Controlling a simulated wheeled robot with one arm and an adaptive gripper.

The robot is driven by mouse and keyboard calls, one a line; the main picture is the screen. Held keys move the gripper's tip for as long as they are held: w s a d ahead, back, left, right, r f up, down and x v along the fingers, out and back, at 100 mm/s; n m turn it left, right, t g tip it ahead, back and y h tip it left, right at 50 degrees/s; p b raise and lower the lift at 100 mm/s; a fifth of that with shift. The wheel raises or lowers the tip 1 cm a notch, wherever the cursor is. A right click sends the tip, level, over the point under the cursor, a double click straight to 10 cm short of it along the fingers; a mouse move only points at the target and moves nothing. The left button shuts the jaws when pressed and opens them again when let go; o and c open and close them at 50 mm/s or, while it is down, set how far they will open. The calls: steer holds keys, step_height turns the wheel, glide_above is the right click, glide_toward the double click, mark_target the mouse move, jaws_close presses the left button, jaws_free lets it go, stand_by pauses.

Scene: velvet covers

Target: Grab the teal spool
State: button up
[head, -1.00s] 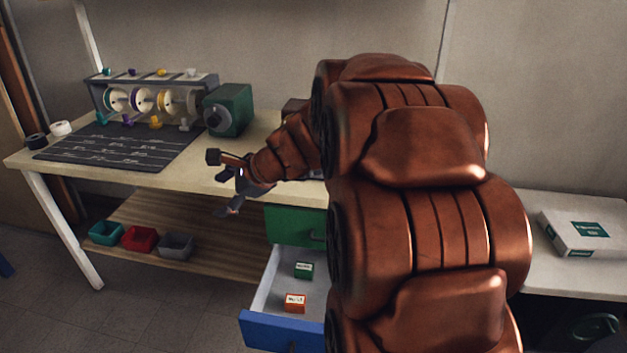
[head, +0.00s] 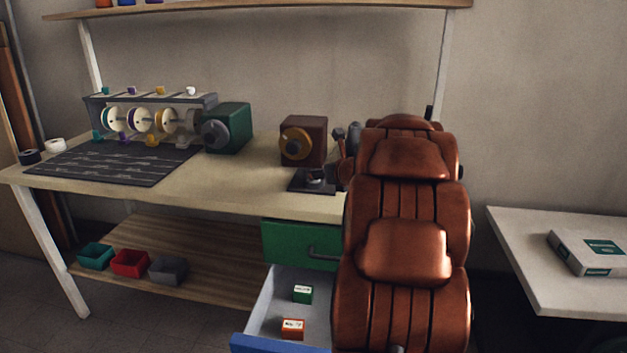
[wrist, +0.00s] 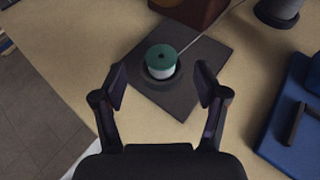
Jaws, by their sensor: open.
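In the wrist view a spool with a dark teal top flange and white winding (wrist: 161,62) stands upright in a round dark holder on a dark square pad (wrist: 203,65). My gripper (wrist: 161,80) is open and empty. Its two fingers lie to the left and right of the spool in the picture, with the spool slightly beyond the tips. I see no contact. In the head view the pad (head: 298,186) lies on the workbench, but the spool's colour cannot be made out there. My gripper is not clear in that view.
A brown box with a yellow dial (head: 303,141) stands just behind the pad. A green machine (head: 228,128) and a rack of several spools (head: 150,100) stand farther left. A blue object (wrist: 288,120) lies right of my gripper. The lower drawer (head: 275,338) is open.

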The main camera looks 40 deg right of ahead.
steer(key=shift+w+d+f+b, duration=0.3)
steer(key=shift+w+d+f, duration=0.05)
steer(key=shift+w+f, duration=0.45)
steer(key=shift+x, duration=1.3)
steer(key=shift+r, duration=0.1)
steer(key=c, duration=0.9)
